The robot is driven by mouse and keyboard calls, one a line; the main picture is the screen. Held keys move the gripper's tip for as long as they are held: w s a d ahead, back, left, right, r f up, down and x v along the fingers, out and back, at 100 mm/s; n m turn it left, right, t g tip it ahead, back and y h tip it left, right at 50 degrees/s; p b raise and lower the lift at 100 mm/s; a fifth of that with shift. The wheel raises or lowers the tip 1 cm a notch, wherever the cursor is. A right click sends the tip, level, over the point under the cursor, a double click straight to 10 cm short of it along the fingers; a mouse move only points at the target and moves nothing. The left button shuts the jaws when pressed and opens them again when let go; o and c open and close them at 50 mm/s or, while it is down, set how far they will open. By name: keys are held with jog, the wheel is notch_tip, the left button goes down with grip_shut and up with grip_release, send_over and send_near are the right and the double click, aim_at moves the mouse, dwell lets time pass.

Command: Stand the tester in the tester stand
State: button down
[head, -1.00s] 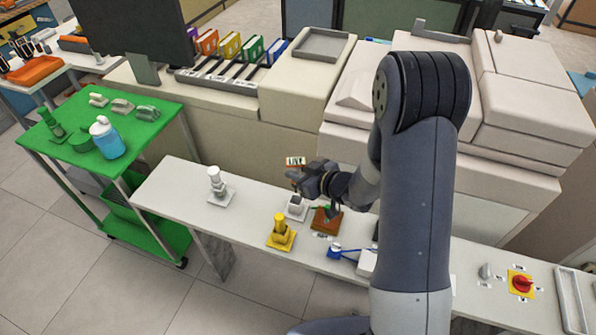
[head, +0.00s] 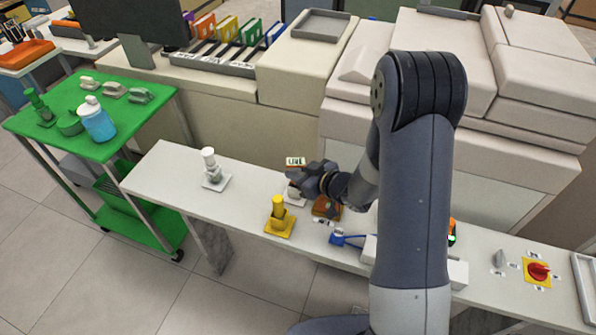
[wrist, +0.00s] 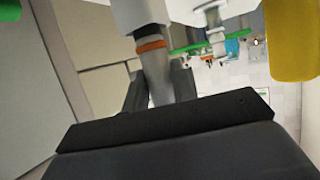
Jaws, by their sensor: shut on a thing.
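My gripper (head: 299,176) is over the narrow white bench. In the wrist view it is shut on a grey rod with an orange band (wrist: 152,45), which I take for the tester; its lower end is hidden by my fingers. A small plate reading LIVE (head: 295,161) shows just above the fingers in the head view. A white block (head: 370,246), partly behind my arm, may be the tester stand; I cannot tell for sure. An orange and black item with a green light (head: 452,232) shows beyond my arm.
Near my gripper, the bench (head: 170,178) carries a yellow post on a plate (head: 279,222), a brown block (head: 325,208) and a blue item (head: 341,238). A white post (head: 210,168) stands left, a red knob (head: 538,270) right. A green cart (head: 110,145) stands left.

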jog(key=shift+f+b, duration=0.3)
jog(key=shift+f, duration=0.05)
dwell(0.7)
jog(key=c, duration=1.1)
grip_release()
jog(key=v, duration=1)
jog(key=shift+s+d+r, duration=0.2)
jog(key=shift+s+d, duration=0.05)
jog(key=x, duration=1.1)
jog(key=shift+d+r, duration=0.1)
jog(key=shift+r, duration=0.1)
